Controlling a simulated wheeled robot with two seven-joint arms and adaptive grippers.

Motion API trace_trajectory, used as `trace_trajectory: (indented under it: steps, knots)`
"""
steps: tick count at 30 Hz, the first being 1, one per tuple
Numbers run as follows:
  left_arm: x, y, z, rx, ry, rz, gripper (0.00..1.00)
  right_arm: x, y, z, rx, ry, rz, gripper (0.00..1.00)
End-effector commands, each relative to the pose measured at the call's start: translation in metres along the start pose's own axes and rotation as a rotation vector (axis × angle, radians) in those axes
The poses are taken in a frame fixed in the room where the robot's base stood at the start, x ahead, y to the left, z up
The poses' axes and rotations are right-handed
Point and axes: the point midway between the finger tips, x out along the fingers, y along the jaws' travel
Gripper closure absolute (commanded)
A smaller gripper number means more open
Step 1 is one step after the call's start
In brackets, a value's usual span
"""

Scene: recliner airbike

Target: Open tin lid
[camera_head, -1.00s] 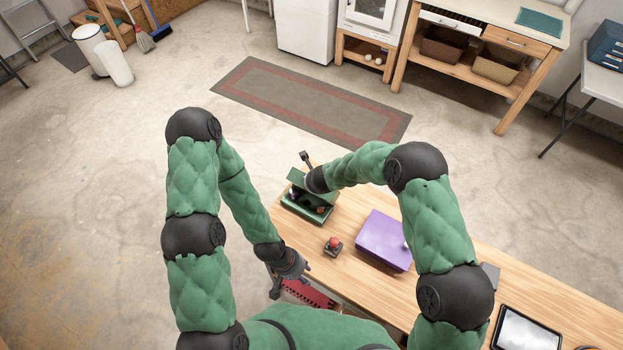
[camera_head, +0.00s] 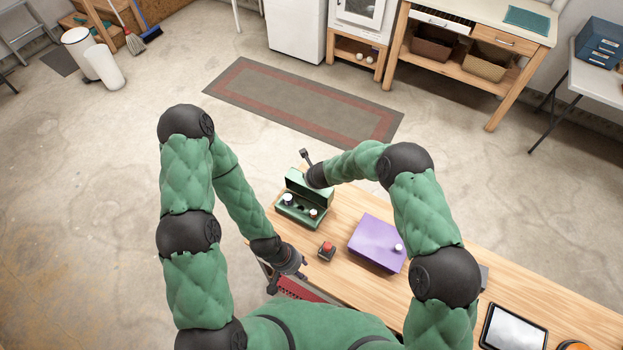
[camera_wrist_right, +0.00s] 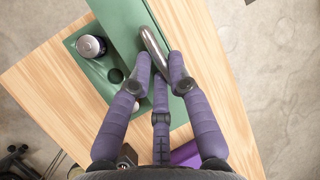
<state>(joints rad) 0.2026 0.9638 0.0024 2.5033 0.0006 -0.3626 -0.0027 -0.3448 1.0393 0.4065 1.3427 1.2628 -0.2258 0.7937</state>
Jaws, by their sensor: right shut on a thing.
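The green tin (camera_head: 300,216) stands at the left end of the wooden table with its green lid (camera_head: 293,181) raised. A white-topped container (camera_head: 287,199) and a second small white-topped item show inside it. In the right wrist view, the lid (camera_wrist_right: 118,22) has a silver bar handle (camera_wrist_right: 153,45). My right gripper (camera_wrist_right: 160,72) is closed on this handle. In the head view the right fingers are mostly hidden at the lid. My left gripper (camera_head: 302,266) hangs at the table's front edge, apart from the tin; its fingers are too small to judge.
A red-topped button box (camera_head: 326,251) and a purple box (camera_head: 377,242) with a white knob stand right of the tin. A tablet (camera_head: 513,330) lies further right. A red thing (camera_head: 297,289) is below my left gripper. Bare wood lies between them.

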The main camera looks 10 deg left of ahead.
Motion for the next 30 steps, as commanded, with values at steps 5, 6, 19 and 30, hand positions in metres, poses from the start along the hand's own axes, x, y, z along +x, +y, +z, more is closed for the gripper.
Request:
trace_trajectory:
  steps: [5,6,19,30]
  knots:
    - [0.0,0.0,0.0,0.0,0.0,0.0,0.6,-0.004,-0.017,0.001,-0.003,0.0,-0.029,1.0]
    - [0.0,0.0,0.0,0.0,0.0,0.0,0.6,-0.004,-0.017,0.001,-0.003,0.0,-0.03,1.0]
    - [0.0,0.0,0.0,0.0,0.0,0.0,0.6,-0.003,-0.009,0.001,0.0,0.001,-0.016,0.67]
    - [0.0,0.0,0.0,0.0,0.0,0.0,0.6,-0.036,-0.008,0.001,0.0,-0.001,-0.015,0.67]
